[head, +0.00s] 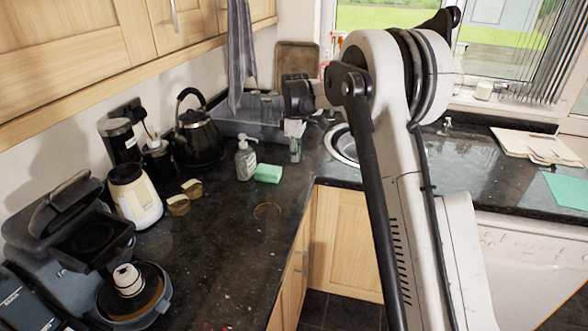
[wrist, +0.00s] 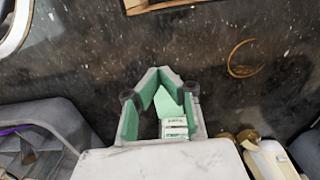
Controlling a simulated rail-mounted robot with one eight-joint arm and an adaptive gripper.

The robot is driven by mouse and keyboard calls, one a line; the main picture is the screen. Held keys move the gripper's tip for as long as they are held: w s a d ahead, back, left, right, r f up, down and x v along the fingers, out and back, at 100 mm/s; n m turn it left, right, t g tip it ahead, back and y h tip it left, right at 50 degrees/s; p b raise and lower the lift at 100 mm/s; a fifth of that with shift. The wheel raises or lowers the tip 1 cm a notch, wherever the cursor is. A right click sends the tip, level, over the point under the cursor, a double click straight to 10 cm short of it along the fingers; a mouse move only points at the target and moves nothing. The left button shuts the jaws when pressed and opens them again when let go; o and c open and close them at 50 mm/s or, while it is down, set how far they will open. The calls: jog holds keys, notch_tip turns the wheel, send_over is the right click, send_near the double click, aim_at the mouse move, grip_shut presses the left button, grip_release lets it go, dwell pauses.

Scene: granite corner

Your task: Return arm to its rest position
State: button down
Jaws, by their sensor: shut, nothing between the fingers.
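My gripper (head: 295,143) hangs over the dark counter near the corner, fingers pointing down, to the right of the soap bottle (head: 245,160) and the green sponge (head: 268,173). In the wrist view my gripper (wrist: 160,72) has its green-lined fingers meeting at the tips. A pale green patch and a small labelled piece show between the finger bases; I cannot tell what they belong to. My arm reaches up and bends over at the right of the head view.
The sink (head: 342,146) is right of the gripper. A grey dish rack (head: 235,116), a hanging towel (head: 241,55) and a black kettle (head: 198,138) stand behind and left. A coffee machine (head: 75,225) is front left. A brown ring (head: 267,211) marks clear counter.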

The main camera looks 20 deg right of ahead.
jog(key=s+a+r+m+t+b, duration=0.1)
jog(key=s+r+m+t, duration=0.15)
jog(key=s+r, duration=0.7)
jog(key=s+a+r+m+t, duration=0.1)
jog(key=s+r+m, duration=0.45)
jog(key=s, duration=0.75)
jog(key=s+f+m+t, duration=0.2)
jog(key=s+f, duration=0.1)
jog(key=s, duration=0.8)
jog(key=s+a+f+m+t+b, duration=0.1)
jog(key=s+f+m, duration=0.1)
jog(key=s, duration=0.9)
jog(key=shift+s+f+t, duration=0.3)
jog(key=shift+f+t, duration=0.05)
jog(key=shift+f, duration=0.15)
